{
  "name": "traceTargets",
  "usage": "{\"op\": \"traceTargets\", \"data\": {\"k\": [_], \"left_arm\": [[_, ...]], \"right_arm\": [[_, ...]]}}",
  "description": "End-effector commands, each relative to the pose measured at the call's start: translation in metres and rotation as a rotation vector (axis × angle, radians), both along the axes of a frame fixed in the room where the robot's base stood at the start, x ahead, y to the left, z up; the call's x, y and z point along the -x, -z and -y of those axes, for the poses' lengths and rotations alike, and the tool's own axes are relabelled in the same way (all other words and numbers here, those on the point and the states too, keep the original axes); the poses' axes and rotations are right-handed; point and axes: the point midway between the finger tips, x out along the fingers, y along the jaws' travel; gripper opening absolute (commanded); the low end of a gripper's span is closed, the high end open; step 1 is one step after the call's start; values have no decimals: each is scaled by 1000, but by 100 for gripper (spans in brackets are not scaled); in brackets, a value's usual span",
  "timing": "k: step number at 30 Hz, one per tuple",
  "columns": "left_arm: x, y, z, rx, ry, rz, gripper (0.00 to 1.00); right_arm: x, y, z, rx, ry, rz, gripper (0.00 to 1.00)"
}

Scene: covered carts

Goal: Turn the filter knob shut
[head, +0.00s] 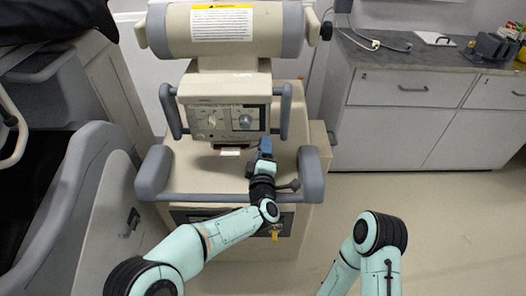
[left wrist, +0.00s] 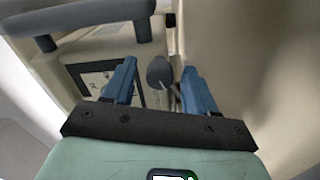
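The covered cart's control panel (head: 228,121) carries a round grey-blue knob (head: 245,121) on its right and a paler dial (head: 212,119) on its left. I cannot tell which one is the filter knob. My left gripper (head: 265,148) is below and right of the panel, over the cart's top. In the left wrist view, the blue fingers of my left gripper (left wrist: 163,82) are spread apart. A dark grey rounded knob on a thin stem (left wrist: 160,72) shows between them in the picture; contact is not visible. My right gripper is out of view.
Grey padded handles (head: 312,172) flank the cart's top, joined by a front bar (head: 215,198). A horizontal cylinder with a yellow label (head: 222,22) sits above the panel. A counter with drawers (head: 410,88) stands at the right. Floor (head: 450,215) at the right is clear.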

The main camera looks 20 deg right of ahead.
Motion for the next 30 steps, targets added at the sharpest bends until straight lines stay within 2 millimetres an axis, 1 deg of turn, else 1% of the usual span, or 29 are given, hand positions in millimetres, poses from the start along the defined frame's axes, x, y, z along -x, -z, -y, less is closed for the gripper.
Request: {"op": "traceTargets", "data": {"k": [7,11,14,17,24,27,30], "left_arm": [[1,0,0,3,1,-1,56],[9,0,-2,2,2,-2,56],[22,-1,-6,2,2,-3,56],[41,-1,-11,1,3,-2,56],[90,-2,-26,1,3,-1,56],[106,-1,-31,1,2,-2,56],[118,-1,-35,1,1,-1,56]], "right_arm": [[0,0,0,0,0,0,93],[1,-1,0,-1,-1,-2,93],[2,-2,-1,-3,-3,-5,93],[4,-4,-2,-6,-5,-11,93],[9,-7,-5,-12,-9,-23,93],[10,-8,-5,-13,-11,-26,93],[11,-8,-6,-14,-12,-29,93]]}}
